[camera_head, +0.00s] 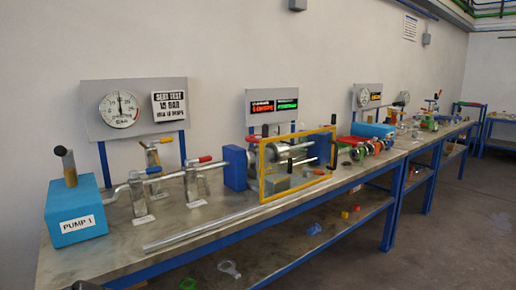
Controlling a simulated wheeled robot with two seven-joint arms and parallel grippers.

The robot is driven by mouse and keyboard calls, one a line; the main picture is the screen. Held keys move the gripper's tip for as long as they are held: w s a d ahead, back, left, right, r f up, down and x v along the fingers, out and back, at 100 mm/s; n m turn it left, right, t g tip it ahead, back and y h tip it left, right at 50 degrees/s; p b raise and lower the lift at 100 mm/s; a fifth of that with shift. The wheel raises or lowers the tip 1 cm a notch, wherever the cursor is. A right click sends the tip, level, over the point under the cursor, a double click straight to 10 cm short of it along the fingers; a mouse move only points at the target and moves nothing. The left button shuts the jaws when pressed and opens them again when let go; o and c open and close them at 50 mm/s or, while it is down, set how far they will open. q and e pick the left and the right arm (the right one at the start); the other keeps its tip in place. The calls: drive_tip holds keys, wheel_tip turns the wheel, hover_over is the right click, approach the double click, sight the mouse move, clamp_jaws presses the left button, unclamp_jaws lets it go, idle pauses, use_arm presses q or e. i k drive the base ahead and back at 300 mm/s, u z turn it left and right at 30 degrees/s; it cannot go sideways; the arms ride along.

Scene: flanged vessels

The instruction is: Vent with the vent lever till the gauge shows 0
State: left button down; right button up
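A round white pressure gauge (119,109) is on a grey panel at the left, its dark needle pointing roughly straight up; its numbers are too small to read surely. Below it, pipework with several lever valves runs from the blue pump box (76,208) marked PUMP 1. A third valve (138,194) stands nearest the pump. White tags by the valves are unreadable, so I cannot tell which is the vent lever. Neither gripper is clearly in view.
A sign (169,105) reading SEAT TEST 15 BAR hangs beside the gauge. A yellow frame (263,170) stands around a metal vessel (290,150) mid-bench. A long metal bar (205,229) lies along the bench front. Floor at the right is clear.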

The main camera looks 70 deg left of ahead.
sight(201, 160)
drive_tip(key=u, duration=0.6)
drive_tip(key=i, duration=1.2)
drive_tip(key=u, duration=1.15)
